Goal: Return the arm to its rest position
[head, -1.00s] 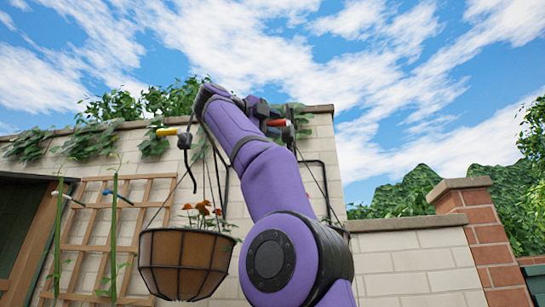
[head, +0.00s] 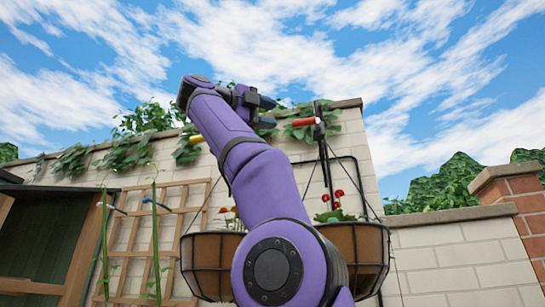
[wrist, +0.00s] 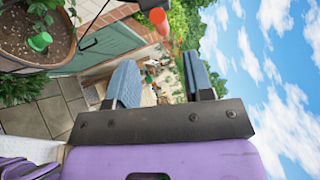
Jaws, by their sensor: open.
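My gripper (head: 266,112) is raised at the end of my purple arm, in front of the wall top and sky in the head view. Its two blue-grey fingers stand apart with nothing between them; it also shows in the wrist view (wrist: 162,82). An orange-red cylinder (head: 304,121) on a dark upright part is just right of the fingers, apart from them. It also shows beyond the fingertips in the wrist view (wrist: 159,20).
A soil-filled basket with a green object (wrist: 40,42) shows in the wrist view. A trellis (head: 135,240) leans against the wall (head: 440,258). Open sky lies above.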

